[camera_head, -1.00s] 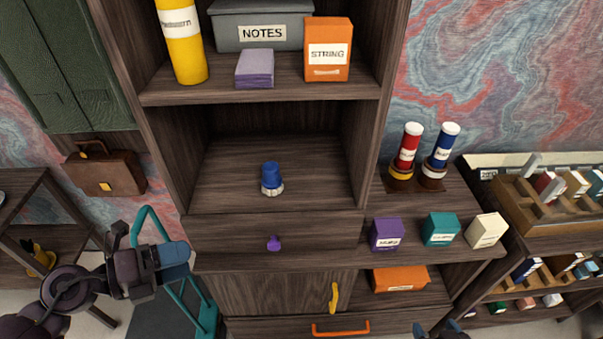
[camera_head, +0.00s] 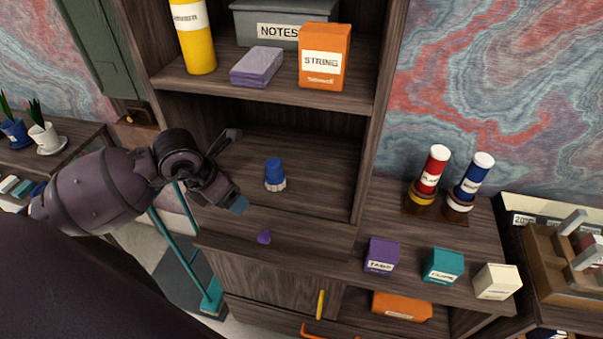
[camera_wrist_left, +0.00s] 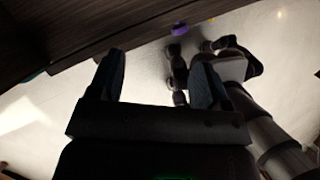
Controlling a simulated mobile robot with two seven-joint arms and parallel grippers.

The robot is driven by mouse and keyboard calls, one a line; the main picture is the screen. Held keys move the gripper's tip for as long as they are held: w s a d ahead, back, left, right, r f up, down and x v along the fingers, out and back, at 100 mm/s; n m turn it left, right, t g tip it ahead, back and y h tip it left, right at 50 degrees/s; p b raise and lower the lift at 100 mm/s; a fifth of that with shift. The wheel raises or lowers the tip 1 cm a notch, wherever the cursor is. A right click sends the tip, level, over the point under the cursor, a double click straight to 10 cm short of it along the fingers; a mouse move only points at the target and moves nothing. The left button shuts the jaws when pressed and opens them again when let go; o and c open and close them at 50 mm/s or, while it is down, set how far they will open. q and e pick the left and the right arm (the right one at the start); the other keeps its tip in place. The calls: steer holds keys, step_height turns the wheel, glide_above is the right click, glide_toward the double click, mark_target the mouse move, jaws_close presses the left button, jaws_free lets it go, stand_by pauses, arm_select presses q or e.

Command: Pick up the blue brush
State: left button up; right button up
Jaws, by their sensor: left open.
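The blue brush (camera_head: 275,170) has a blue handle and a pale bristle end. It stands upright, bristles down, on the floor of the open wooden niche (camera_head: 318,180). My left gripper (camera_head: 236,171) is open and empty at the left front of the niche, left of the brush and apart from it. In the left wrist view the two fingers (camera_wrist_left: 157,82) are spread with nothing between them, and the brush does not show there. My right gripper is not in view in the head picture.
A shelf above holds a yellow cylinder (camera_head: 194,35), a purple block (camera_head: 257,67) and an orange STRING box (camera_head: 324,57). A drawer with a purple knob (camera_head: 264,237) lies below the niche. Small boxes (camera_head: 442,265) stand on the right shelf. The niche around the brush is clear.

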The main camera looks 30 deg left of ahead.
mark_target(272, 163)
arm_select(q)
steer(key=w, duration=0.4)
steer(key=w+d, duration=0.1)
steer(key=shift+w+d+r+p, duration=0.1)
steer(key=shift+w+r+p, duration=0.15)
steer(key=shift+w+p, duration=0.15)
steer(key=w, duration=0.2)
steer(key=w+d, duration=0.1)
steer(key=w, duration=0.1)
steer(key=w+d, duration=0.1)
steer(key=w, duration=0.1)
steer(key=shift+w+p, duration=0.15)
steer(key=shift+p, duration=0.2)
steer(key=shift+w+f+y, duration=0.25)
steer(key=shift+f+y, duration=0.05)
steer(key=shift+f, duration=0.35)
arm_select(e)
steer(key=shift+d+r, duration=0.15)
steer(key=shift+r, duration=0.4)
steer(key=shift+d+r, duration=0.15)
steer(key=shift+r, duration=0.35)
arm_select(q)
steer(key=shift+d, duration=0.1)
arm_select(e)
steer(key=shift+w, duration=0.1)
arm_select(q)
steer(key=c, duration=1)
steer(key=shift+r, duration=0.1)
